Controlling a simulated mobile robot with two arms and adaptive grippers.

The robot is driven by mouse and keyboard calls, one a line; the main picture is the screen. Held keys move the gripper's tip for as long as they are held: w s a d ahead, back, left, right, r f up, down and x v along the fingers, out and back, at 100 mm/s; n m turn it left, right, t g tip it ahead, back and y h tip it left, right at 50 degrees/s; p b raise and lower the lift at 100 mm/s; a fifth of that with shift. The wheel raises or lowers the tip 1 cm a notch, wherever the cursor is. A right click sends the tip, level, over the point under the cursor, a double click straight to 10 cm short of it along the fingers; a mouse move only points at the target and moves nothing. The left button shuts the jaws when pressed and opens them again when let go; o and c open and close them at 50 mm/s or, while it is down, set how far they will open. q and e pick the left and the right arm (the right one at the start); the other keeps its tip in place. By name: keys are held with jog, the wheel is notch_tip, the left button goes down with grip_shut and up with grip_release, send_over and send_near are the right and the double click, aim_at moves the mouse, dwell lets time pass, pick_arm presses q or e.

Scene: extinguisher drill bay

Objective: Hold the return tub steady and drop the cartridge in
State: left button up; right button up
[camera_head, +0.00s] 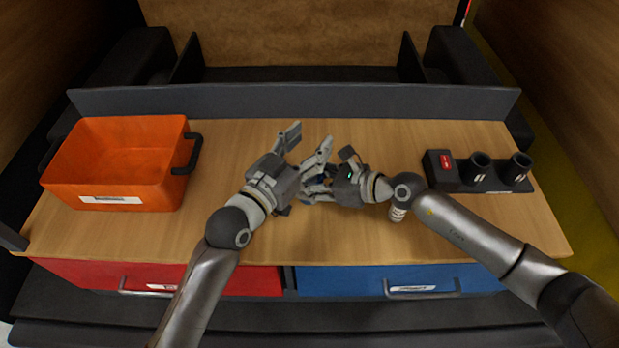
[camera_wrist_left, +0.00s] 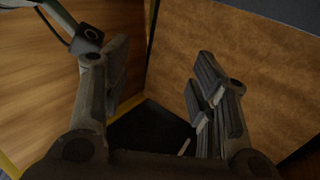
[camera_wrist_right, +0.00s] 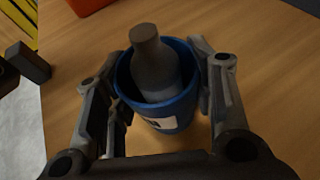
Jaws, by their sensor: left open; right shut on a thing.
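A blue tub (camera_wrist_right: 187,112) with a white label shows in the right wrist view. My right gripper (camera_wrist_right: 160,58) is shut on it, one finger on each side. A dark grey bottle-shaped cartridge (camera_wrist_right: 155,65) is in the tub, its narrow neck above the rim and its lower end hidden. In the head view the grippers hide nearly all of the tub. My left gripper (camera_head: 307,145) is open close beside the right one, over the middle of the table. In the left wrist view it is empty (camera_wrist_left: 162,65).
An orange bin (camera_head: 120,165) with black handles stands on the left of the wooden table (camera_head: 270,235). A black holder with two cups (camera_head: 490,180) and a red label is at the right. Red (camera_head: 85,272) and blue (camera_head: 340,280) drawers are below the front edge.

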pick_arm(q)
jog(key=v, duration=1.1)
jog(key=shift+s, duration=0.15)
jog(key=shift+a, duration=0.1)
pick_arm(e)
jog(key=o, duration=1.2)
jog(key=v, duration=1.2)
